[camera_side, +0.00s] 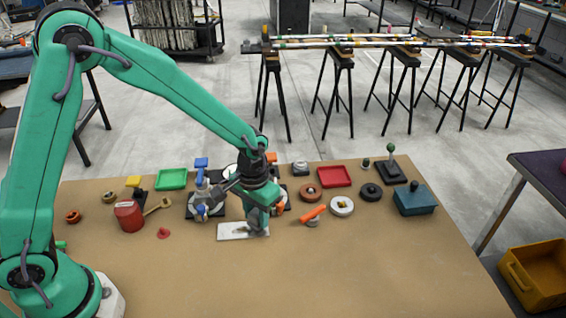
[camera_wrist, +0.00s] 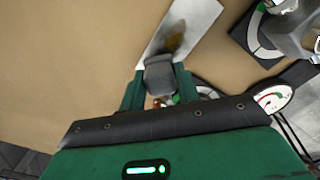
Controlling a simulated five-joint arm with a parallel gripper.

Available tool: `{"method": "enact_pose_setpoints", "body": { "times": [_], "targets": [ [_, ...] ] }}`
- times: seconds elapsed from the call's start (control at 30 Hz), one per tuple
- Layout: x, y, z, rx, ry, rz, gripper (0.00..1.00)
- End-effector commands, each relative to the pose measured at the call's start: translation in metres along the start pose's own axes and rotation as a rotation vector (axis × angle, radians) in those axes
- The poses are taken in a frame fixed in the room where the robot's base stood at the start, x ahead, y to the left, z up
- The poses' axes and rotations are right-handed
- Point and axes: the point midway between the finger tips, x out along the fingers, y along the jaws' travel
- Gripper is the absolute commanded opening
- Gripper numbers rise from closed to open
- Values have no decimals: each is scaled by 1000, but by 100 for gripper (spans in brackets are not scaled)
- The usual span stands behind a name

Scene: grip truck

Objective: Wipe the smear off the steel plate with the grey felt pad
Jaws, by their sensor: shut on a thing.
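The steel plate (camera_side: 230,234) lies flat on the brown table in the side view, below my gripper (camera_side: 256,230). In the wrist view the plate (camera_wrist: 204,14) runs diagonally, and a brown smear (camera_wrist: 175,38) shows on it just beyond the pad. My gripper (camera_wrist: 159,88) is shut on the grey felt pad (camera_wrist: 159,72), which sits between its green fingers. The pad is at the plate's near part in the wrist view. I cannot tell whether it touches the plate. In the side view the gripper hides part of the plate.
A dial device (camera_side: 205,208) stands close left of the gripper. An orange-handled tool (camera_side: 312,213) and a white ring (camera_side: 342,206) lie to the right. Red (camera_side: 334,176) and green (camera_side: 172,179) trays are behind. The table front is clear.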

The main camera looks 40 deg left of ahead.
Motion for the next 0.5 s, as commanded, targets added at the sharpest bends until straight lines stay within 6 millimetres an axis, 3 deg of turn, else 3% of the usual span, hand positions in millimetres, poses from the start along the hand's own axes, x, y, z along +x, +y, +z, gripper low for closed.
{"method": "enact_pose_setpoints", "body": {
  "times": [0.1,0.5],
  "targets": [
    [16,-1,1,0,-4,-1,14],
    [16,-28,27,-2,0,0,11]
  ]
}}
